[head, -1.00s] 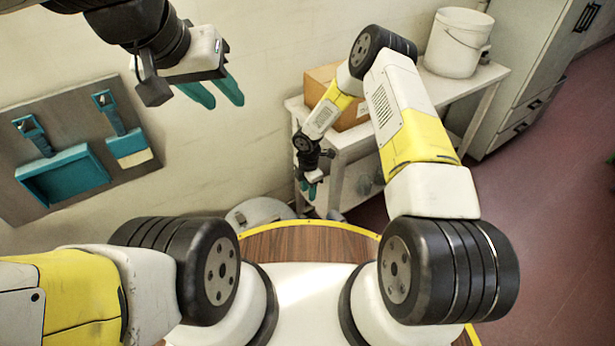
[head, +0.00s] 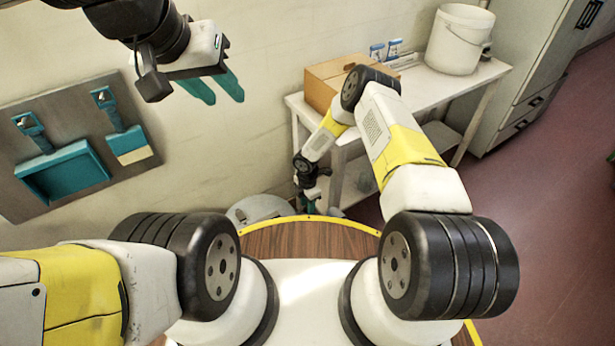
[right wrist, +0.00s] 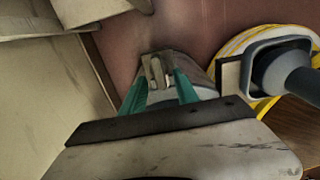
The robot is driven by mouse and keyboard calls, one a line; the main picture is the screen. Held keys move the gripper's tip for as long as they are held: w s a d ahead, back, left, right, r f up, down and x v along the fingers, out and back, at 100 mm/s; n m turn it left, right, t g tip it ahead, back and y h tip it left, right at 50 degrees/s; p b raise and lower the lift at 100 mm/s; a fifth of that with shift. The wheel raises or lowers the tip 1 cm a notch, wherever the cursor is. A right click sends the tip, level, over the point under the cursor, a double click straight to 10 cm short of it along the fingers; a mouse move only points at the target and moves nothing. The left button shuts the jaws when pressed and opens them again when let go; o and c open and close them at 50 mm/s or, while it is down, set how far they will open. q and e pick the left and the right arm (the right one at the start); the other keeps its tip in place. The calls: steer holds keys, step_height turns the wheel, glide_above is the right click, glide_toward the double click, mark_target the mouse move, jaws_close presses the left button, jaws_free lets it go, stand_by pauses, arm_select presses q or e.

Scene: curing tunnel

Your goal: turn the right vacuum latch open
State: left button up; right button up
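A grey-white round canister, seemingly the vacuum (head: 258,211), stands low by the wall behind my base, partly hidden. My right gripper (head: 309,207) hangs low just to its right. In the right wrist view, the teal fingers of my right gripper (right wrist: 161,84) stand apart, one on each side of a small pale metal piece that looks like the latch (right wrist: 155,70). The grey rounded body shows behind it. Whether the fingers touch the latch is unclear. My left gripper (head: 222,90) is raised at the upper left, empty, its two teal fingers apart.
A white shelf table (head: 490,74) stands behind my right arm, with a cardboard box (head: 322,85), small bottles (head: 385,50) and a white bucket (head: 458,40). A wall board (head: 80,187) holds a dustpan (head: 66,175) and brush. Open red floor lies at the right.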

jaws_close()
steer(key=shift+m, duration=0.3)
steer(key=m, duration=0.4)
steer(key=shift+w+a, duration=0.1)
steer(key=shift+w, duration=0.05)
steer(key=m, duration=0.4)
steer(key=shift+w+m, duration=0.25)
steer(key=shift+m, duration=0.15)
steer(key=m, duration=0.4)
steer(key=shift+w, duration=0.2)
steer(key=shift+w+d+m, duration=0.1)
steer(key=shift+d+m, duration=0.05)
steer(key=shift+m, duration=1)
steer(key=shift+w+d+m, duration=0.1)
steer(key=shift+m, duration=1.05)
